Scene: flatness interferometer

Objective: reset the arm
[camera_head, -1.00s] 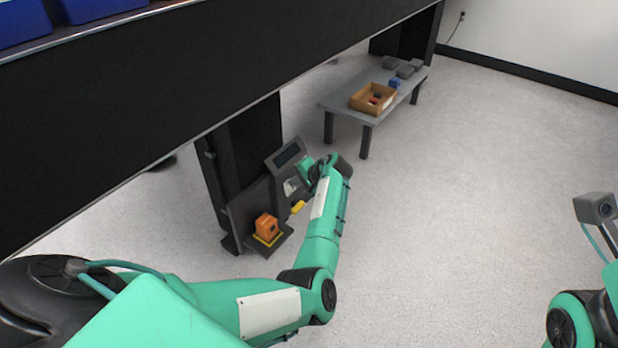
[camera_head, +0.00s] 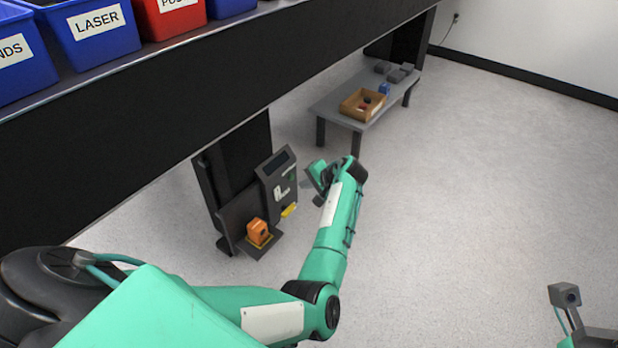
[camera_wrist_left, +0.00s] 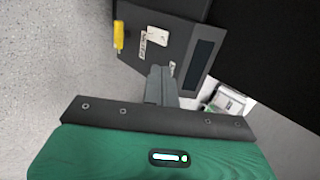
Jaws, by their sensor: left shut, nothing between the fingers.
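My left gripper (camera_head: 308,184) is shut and empty, just right of the dark grey instrument (camera_head: 276,178) and apart from it in the head view. In the left wrist view its closed fingers (camera_wrist_left: 160,74) point toward the instrument's face (camera_wrist_left: 160,22). The instrument has a dark display (camera_head: 278,162), a pale switch plate (camera_head: 281,192) and a yellow handle (camera_head: 289,211). An orange block (camera_head: 257,231) sits on its low stage, which has a yellow edge. My right gripper is not in view; only part of my right arm shows at bottom right.
A long black-sided shelf (camera_head: 200,95) with blue (camera_head: 95,40) and red (camera_head: 172,14) bins crosses the upper left. A low grey table (camera_head: 330,106) with a cardboard box (camera_head: 362,105) and small blocks stands at the back. Open floor lies to the right.

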